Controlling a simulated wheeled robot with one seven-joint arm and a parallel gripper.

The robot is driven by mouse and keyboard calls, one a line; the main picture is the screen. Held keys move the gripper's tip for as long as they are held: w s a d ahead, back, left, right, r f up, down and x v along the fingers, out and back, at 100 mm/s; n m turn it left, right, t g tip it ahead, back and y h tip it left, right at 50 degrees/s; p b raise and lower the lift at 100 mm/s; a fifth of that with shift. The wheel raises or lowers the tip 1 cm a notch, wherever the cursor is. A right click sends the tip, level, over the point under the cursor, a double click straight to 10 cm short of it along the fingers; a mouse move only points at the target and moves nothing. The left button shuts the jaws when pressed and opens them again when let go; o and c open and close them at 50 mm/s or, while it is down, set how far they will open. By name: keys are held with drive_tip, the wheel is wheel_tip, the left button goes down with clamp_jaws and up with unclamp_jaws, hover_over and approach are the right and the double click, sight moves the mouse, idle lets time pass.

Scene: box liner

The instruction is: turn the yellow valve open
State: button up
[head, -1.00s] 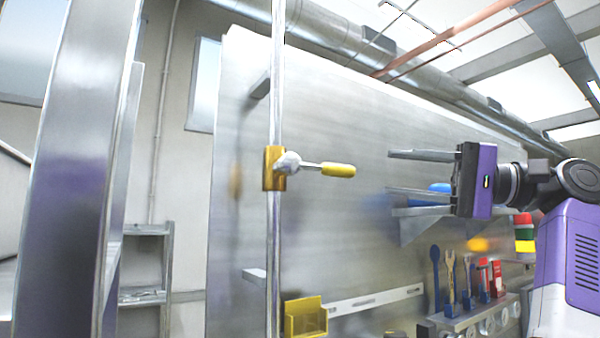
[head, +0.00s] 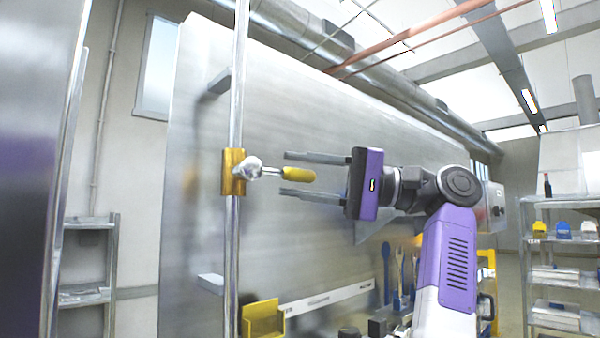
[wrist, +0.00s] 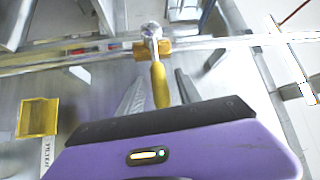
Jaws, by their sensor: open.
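The yellow valve (head: 233,172) sits on a vertical metal pipe (head: 235,90) in front of a steel panel. Its lever sticks out level to the right and ends in a yellow handle (head: 299,175). My gripper (head: 285,174) is open, its two fingers pointing left, one above and one below the handle's tip in the head view. In the wrist view the yellow handle (wrist: 160,86) lies between the fingers (wrist: 158,92), with the valve body (wrist: 140,50) beyond. I cannot tell whether a finger touches the handle.
A yellow bin (head: 262,318) is low on the panel, right of the pipe. Blue tools (head: 386,270) hang below my arm. A metal bracket (head: 220,80) joins the pipe to the panel above. Shelves with bottles (head: 560,240) stand at far right.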

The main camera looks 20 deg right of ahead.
clamp_jaws()
idle(1.4)
